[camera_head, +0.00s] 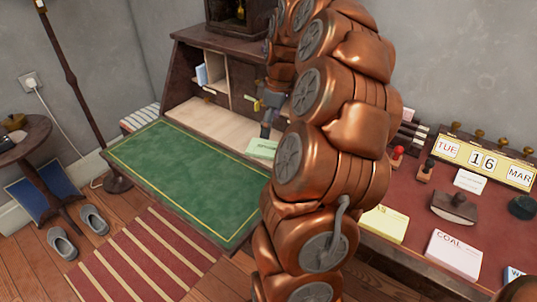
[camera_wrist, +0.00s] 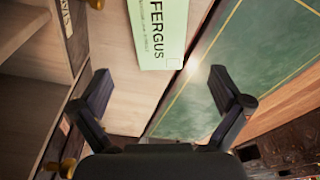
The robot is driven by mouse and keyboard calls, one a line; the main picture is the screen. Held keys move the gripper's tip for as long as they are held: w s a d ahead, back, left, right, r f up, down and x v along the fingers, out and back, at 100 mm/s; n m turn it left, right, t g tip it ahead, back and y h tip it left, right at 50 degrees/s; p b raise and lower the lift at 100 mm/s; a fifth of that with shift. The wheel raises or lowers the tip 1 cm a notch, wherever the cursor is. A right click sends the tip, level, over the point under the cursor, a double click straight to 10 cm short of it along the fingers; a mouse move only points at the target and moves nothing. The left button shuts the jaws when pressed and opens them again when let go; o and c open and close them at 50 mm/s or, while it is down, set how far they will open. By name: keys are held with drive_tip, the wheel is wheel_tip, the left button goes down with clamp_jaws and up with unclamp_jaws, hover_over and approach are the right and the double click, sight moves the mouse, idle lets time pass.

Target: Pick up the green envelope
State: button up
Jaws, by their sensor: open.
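The green envelope (camera_wrist: 158,48) is pale green with the printed word "FERGUS". It lies on the pale wooden shelf of the desk, close to the green leather flap, and its far end runs out of the wrist view. In the head view the envelope (camera_head: 262,148) is partly hidden by my copper arm. My gripper (camera_wrist: 163,82) is open and empty, its two dark fingers spread wide, with the envelope's near end ahead of and between the fingertips. In the head view my gripper (camera_head: 268,118) is above the shelf, just behind the envelope. I see no contact.
The desk's green flap (camera_head: 185,180) is folded down and clear. Upright compartments (camera_head: 215,75) stand behind the shelf, with a blue-white book (camera_head: 202,75) at left. At right, a red-topped table (camera_head: 400,215) holds a calendar (camera_head: 485,160), stamps and cards. Slippers (camera_head: 62,245) lie on the floor.

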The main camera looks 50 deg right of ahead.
sight(269, 148)
drive_tip(key=shift+w+f, duration=0.1)
drive_tip(key=shift+f, duration=3.7)
drive_tip(key=shift+r, duration=0.1)
drive_tip(key=c, duration=1.2)
